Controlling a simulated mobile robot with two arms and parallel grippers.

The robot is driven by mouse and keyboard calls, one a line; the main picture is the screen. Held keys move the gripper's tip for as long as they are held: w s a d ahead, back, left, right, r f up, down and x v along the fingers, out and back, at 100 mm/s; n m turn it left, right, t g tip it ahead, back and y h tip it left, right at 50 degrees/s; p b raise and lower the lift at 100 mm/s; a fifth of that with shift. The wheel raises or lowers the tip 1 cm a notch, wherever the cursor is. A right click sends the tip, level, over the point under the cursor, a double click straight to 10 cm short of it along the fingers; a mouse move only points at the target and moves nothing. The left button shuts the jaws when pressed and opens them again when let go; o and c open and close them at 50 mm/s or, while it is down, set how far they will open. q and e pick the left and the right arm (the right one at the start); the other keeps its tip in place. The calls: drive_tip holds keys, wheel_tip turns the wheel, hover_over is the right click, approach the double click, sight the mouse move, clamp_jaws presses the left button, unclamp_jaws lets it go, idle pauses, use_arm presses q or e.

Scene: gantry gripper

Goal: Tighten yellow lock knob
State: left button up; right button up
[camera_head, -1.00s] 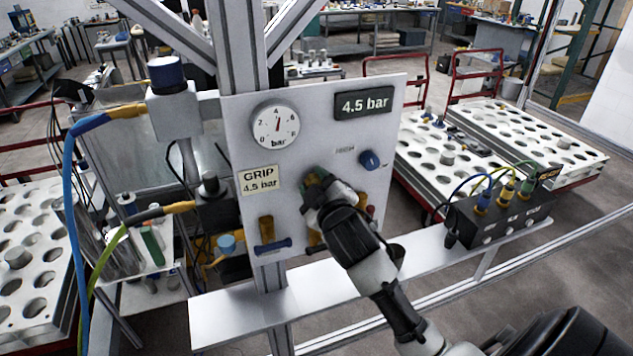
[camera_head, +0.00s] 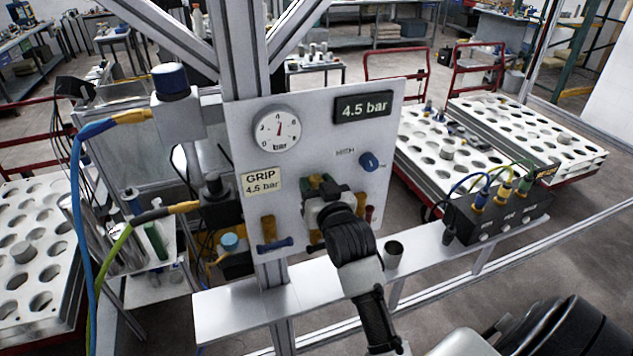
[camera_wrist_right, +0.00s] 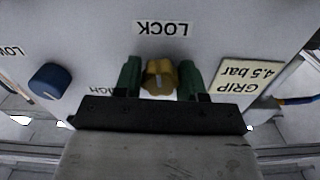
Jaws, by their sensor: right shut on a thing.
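The yellow lock knob (camera_wrist_right: 158,75) sits on the grey panel by the LOCK label (camera_wrist_right: 163,28), which reads upside down in the right wrist view. A pale mark on the knob runs about up and down in that view. My right gripper (camera_wrist_right: 160,82) has one green finger on each side of the knob and is shut on it. In the head view my right gripper (camera_head: 322,185) is at the lower middle of the panel (camera_head: 215,130), and its wrist hides most of the knob. My left gripper is not in view.
A blue knob (camera_head: 369,162) sits close to my right gripper, near the HIGH label. A pressure gauge (camera_head: 277,128), a 4.5 bar display (camera_head: 362,106) and a GRIP 4.5 bar label (camera_head: 262,181) are on the panel.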

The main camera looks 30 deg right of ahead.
drive_tip(key=shift+f+m, duration=0.1)
drive_tip(key=shift+m, duration=0.6)
drive_tip(key=o, duration=0.9)
drive_tip(key=shift+s, duration=0.1)
drive_tip(key=b+v, duration=0.3)
drive_tip(key=v, duration=0.7)
drive_tip(key=shift+s, duration=0.3)
